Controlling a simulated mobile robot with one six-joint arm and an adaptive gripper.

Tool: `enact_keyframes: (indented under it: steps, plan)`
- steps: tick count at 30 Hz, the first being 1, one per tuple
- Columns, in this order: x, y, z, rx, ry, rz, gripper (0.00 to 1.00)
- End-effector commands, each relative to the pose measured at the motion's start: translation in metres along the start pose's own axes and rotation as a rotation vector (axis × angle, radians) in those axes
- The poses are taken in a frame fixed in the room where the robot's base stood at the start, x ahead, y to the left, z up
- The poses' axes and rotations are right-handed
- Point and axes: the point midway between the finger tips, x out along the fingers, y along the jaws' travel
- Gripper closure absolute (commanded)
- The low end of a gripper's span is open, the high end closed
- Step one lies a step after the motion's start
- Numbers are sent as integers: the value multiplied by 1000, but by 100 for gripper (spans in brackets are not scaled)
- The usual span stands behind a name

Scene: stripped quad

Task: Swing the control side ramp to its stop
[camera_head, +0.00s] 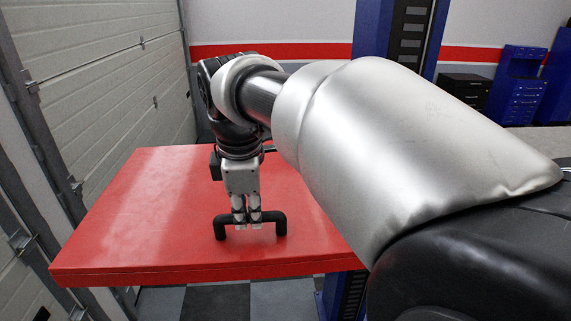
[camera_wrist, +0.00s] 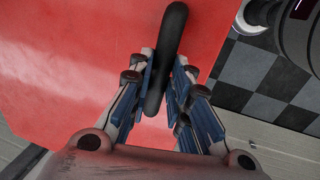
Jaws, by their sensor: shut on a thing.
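The red ramp (camera_head: 140,215) is a flat, level panel in the head view, and its surface fills much of the wrist view (camera_wrist: 80,80). A black bar handle (camera_head: 280,222) stands on it near its front edge. My gripper (camera_head: 247,224) points down from above and is shut on the handle's crossbar. In the wrist view the black handle (camera_wrist: 172,35) runs between the two fingers (camera_wrist: 160,85). My arm hides the right part of the ramp in the head view.
A ribbed garage door (camera_head: 100,90) runs along the left. A blue post (camera_head: 405,30) stands behind the ramp, with blue cabinets (camera_head: 520,85) and a black drawer unit (camera_head: 465,92) at the back right. Checkered floor (camera_head: 215,300) shows below the front edge.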

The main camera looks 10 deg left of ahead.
Motion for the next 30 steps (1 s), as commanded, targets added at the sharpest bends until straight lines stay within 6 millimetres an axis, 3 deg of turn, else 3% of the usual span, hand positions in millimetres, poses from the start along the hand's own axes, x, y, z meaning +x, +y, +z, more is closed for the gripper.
enact_keyframes:
  steps: [12, 17, 23, 30]
  plan:
    - [1, 0, 0, -1, -1, 0, 100]
    - [10, -3, -2, -8, -25, -2, 100]
    - [47, -10, -7, -29, -115, -5, 100]
    - [123, -26, -5, -68, -309, -9, 100]
